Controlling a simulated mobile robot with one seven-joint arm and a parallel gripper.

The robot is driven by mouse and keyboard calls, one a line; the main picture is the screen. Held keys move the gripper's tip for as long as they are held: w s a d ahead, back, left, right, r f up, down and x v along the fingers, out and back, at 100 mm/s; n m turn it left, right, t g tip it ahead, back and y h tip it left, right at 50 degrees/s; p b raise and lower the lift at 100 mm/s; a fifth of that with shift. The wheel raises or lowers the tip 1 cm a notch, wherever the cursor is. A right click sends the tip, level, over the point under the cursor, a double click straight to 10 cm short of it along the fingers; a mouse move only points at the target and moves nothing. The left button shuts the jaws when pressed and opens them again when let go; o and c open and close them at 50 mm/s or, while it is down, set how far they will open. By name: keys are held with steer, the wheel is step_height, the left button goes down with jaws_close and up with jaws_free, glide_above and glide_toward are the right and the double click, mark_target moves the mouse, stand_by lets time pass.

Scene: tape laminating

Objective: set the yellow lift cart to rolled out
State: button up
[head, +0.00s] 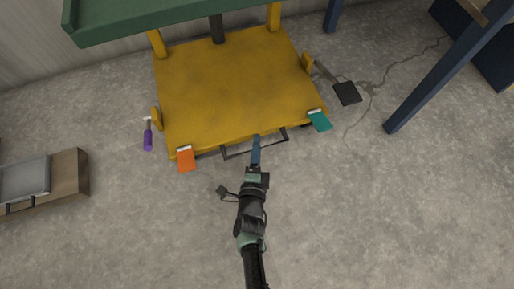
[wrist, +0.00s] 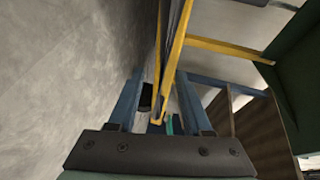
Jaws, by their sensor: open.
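The yellow lift cart (head: 230,90) stands on the floor at the upper middle of the head view, its rear partly under a green top. A dark bar handle (head: 238,151) sticks out from its front edge. My gripper (head: 256,140) is at this front edge, beside the handle; contact cannot be told. In the wrist view, my gripper (wrist: 160,100) has its two blue fingers apart. The cart's yellow edge (wrist: 176,60) shows between and beyond them. Nothing is clearly held.
An orange pedal (head: 186,160) and a teal pedal (head: 320,121) are at the cart's front corners. A purple-handled tool (head: 148,138) is at its left. A black foot switch (head: 347,93) with a cable and a blue post (head: 430,88) are right. A brown box (head: 70,176) stands left. Front floor is clear.

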jaws_close()
stand_by(1.4)
